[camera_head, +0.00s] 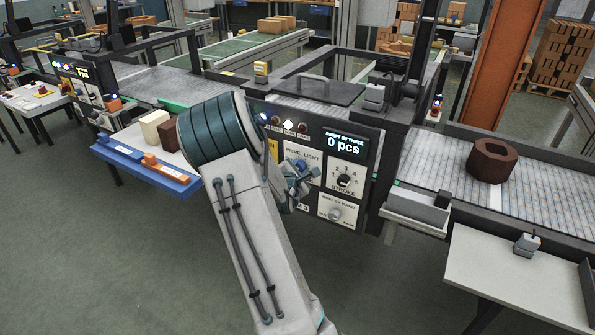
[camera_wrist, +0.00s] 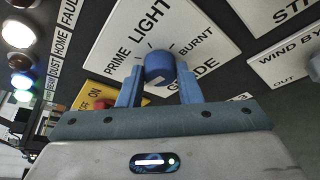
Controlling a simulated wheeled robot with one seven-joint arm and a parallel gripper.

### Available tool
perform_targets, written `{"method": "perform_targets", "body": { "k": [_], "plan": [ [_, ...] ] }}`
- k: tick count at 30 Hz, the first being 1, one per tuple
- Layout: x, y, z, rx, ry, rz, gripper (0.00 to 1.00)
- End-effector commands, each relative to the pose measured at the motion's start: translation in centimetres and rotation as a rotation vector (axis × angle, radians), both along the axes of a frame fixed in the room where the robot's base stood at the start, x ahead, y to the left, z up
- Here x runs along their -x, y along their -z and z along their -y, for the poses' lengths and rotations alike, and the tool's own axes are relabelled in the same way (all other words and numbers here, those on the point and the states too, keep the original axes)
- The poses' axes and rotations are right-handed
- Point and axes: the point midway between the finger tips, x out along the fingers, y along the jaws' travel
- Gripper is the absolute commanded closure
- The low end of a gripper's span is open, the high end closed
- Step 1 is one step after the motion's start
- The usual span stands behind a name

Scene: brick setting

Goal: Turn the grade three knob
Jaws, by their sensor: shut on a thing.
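The grade three knob (camera_wrist: 159,65) is a round blue knob on a white plate (camera_wrist: 215,50) lettered PRIME, LIGHT, BURNT and GRADE, seen in the wrist view. My gripper (camera_wrist: 160,80) has one blue-grey finger on each side of the knob and is shut on it. A pale mark shows on the knob's lower part; where the knob points is not clear. In the head view the knob (camera_head: 300,166) shows on the dark control panel (camera_head: 270,185), and my arm hides part of its plate.
Right of it is a black STROKE knob (camera_head: 345,181), with a WIND BY HAND knob (camera_head: 335,213) below. A display (camera_head: 345,145) above reads 0 pcs. Lamps (camera_head: 289,125) line the panel's top. A yellow ON plate (camera_wrist: 97,98) is close left of my gripper. A brown brick (camera_head: 492,160) sits on the right conveyor.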

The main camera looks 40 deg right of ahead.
Motion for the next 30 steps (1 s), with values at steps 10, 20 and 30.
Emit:
{"method": "perform_targets", "body": {
  "k": [10,20,30],
  "plan": [
    [0.1,0.9,0.1,-0.073,0.000,0.185,0.91],
    [0.2,1.3,0.1,-0.191,0.000,0.473,0.91],
    [0.3,1.6,0.1,-0.316,0.000,0.769,0.91]
  ]
}}
